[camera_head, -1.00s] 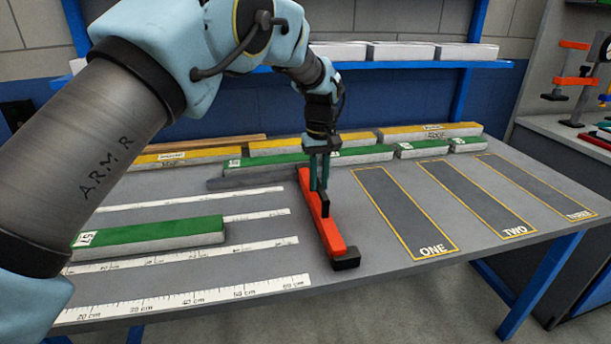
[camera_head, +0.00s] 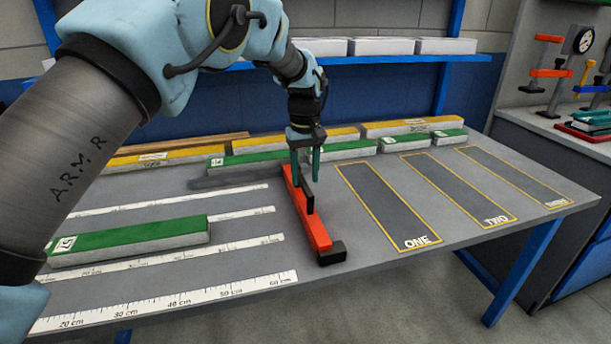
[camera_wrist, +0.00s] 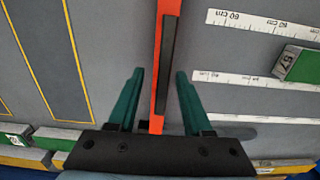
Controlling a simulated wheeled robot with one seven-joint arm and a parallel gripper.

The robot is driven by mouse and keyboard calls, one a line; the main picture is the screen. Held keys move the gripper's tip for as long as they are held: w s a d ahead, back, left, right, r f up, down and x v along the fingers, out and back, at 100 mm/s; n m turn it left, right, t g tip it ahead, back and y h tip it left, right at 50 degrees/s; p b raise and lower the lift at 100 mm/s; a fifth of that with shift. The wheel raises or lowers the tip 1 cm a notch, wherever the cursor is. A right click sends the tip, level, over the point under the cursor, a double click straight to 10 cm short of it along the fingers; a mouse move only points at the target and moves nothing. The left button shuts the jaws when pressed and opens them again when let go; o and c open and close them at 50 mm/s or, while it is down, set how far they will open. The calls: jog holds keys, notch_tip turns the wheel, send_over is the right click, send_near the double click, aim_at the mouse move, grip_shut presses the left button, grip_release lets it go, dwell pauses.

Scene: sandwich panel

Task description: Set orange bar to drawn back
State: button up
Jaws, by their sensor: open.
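The orange bar (camera_head: 318,235) lies along the grey bench top, with a black block (camera_head: 332,254) at its near end. A dark upright piece (camera_head: 308,198) stands on it near its middle. In the wrist view the bar (camera_wrist: 168,8) runs up the picture, with a long dark strip (camera_wrist: 169,50) along its right side. My gripper (camera_head: 305,180) is over the far half of the bar, fingers pointing down. In the wrist view my gripper (camera_wrist: 159,72) is open, one teal finger on each side of the bar with gaps visible. The bar's far end is partly hidden by the gripper.
White rulers (camera_head: 170,302) and a green block (camera_head: 130,240) lie left of the bar. Outlined bays marked ONE (camera_head: 390,200), TWO (camera_head: 460,190) and a third lie right. Green and yellow blocks (camera_head: 410,126) line the back. Bare bench flanks the bar.

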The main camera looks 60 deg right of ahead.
notch_tip(320, 180, up, 10)
jog(key=b, duration=0.1)
jog(key=shift+r+b, duration=0.2)
jog(key=shift+b, duration=0.1)
dwell(0.4)
jog(key=w+a+n, duration=0.2)
jog(key=w+a, duration=1.3)
jog(key=w, duration=0.3)
jog(key=w+a+f+n, duration=0.1)
jog(key=w+a, duration=0.3)
jog(key=a, duration=0.4)
jog(key=w+a+f+n, duration=0.1)
jog(key=w+a, duration=0.2)
jog(key=a, duration=0.5)
jog(key=s+a+f+n+t, duration=0.1)
jog(key=a+f, duration=0.1)
jog(key=a, duration=1.6)
jog(key=s+a+f+n, duration=0.1)
jog(key=s+a+f, duration=0.2)
jog(key=s+a, duration=0.6)
jog(key=a, duration=0.5)
jog(key=shift+n+t, duration=0.3)
